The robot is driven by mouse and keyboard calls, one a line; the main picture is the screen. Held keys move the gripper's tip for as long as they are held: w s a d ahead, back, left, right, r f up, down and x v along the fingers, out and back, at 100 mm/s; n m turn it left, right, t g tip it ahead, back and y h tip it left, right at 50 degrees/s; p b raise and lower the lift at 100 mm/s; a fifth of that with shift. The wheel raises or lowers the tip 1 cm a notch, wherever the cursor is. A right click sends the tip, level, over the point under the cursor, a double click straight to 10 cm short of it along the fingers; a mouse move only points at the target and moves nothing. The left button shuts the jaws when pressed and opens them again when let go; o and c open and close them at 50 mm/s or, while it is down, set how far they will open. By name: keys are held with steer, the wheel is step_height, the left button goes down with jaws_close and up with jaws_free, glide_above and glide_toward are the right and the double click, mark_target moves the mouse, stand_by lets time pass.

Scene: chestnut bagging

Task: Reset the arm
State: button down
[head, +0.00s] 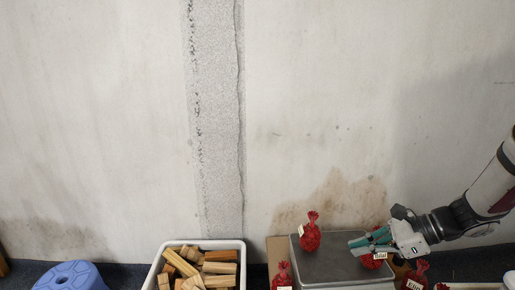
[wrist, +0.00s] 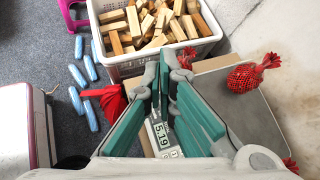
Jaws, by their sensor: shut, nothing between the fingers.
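My gripper (head: 356,243) with teal fingers hangs over the right part of a grey scale plate (head: 338,265) in the head view. In the wrist view its fingers (wrist: 166,62) are together with nothing between them. A red net bag (head: 311,236) stands on the plate's left back part; it also shows in the wrist view (wrist: 243,78), apart from the fingers. Another red bag (head: 374,260) with a tag is partly hidden behind the gripper. The scale's display (wrist: 160,132) is partly hidden between the fingers.
More red bags lie at the front left (head: 282,276) and right (head: 416,276) of the scale. A white crate (head: 155,265) of wooden blocks stands to the left, and a blue stool (head: 70,275) further left. Several blue rolls (wrist: 78,76) lie on the floor. A wall stands behind.

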steer(key=s+a+r+n+g+h, duration=0.2)
steer(key=s+a+r+n, duration=0.35)
steer(key=s, duration=0.25)
steer(key=s+a+r+n+g+h, duration=0.2)
steer(key=s+a+r+n, duration=0.35)
steer(key=s, duration=0.35)
steer(key=s+d+n+h, duration=0.25)
steer(key=s+n, duration=0.25)
steer(key=s, duration=0.4)
steer(key=s+d+n+h, duration=0.2)
steer(key=s+n+h, duration=0.15)
steer(key=s, duration=0.45)
step_height(320, 180, up, 33)
steer(key=n+t+p, duration=0.1)
steer(key=t+p, duration=0.3)
steer(key=p, duration=2.6)
steer(key=shift+d+f, duration=0.15)
steer(key=shift+d, duration=0.25)
